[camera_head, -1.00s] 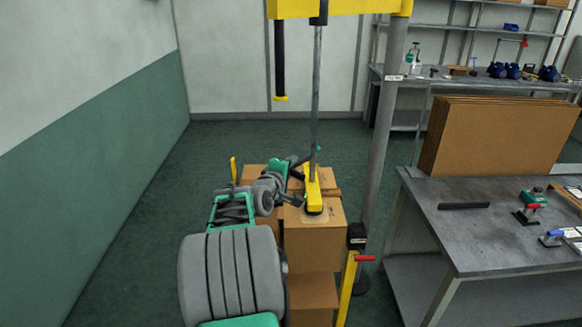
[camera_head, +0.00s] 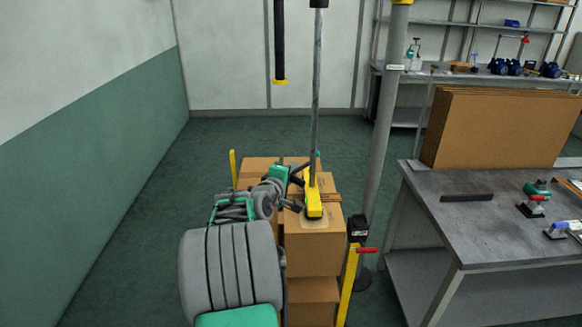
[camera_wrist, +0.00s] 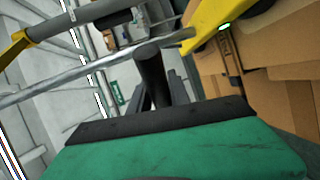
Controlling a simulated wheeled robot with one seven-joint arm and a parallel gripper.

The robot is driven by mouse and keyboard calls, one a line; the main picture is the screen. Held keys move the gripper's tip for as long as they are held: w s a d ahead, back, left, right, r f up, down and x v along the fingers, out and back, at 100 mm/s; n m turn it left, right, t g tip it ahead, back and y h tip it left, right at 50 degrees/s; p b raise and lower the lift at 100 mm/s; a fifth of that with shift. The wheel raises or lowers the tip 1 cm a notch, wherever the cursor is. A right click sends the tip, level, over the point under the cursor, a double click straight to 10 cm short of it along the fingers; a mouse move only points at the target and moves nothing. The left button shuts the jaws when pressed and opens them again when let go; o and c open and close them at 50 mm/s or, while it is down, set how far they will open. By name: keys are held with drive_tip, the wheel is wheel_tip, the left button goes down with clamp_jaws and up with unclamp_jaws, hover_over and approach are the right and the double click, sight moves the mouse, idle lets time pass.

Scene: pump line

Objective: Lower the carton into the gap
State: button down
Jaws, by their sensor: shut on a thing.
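The carton (camera_head: 312,255) hangs or rests under the yellow lifter head (camera_head: 313,204), whose pad sits on its top, at the near right of the carton stack. It looks level. My gripper (camera_head: 294,180) is just left of the lifter head. In the wrist view my gripper (camera_wrist: 165,90) is shut on a dark upright handle (camera_wrist: 151,70), with the yellow lifter head (camera_wrist: 215,22) beyond. The gap itself is hidden by the carton and my arm. I cannot tell whether the carton touches its neighbours or the one below.
Other cartons (camera_head: 258,167) stand behind, and another (camera_head: 312,292) shows below. A yellow post (camera_head: 348,285) stands close on the right, with a grey pole (camera_head: 382,130) behind. A steel workbench (camera_head: 440,235) is farther right. The floor at left is clear.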

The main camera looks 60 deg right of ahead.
drive_tip(key=shift+r, duration=0.55)
drive_tip(key=c, duration=1.3)
unclamp_jaws()
drive_tip(key=shift+o, duration=0.2)
drive_tip(key=b+v, duration=0.1)
drive_tip(key=v, duration=0.6)
drive_tip(key=shift+a, duration=0.35)
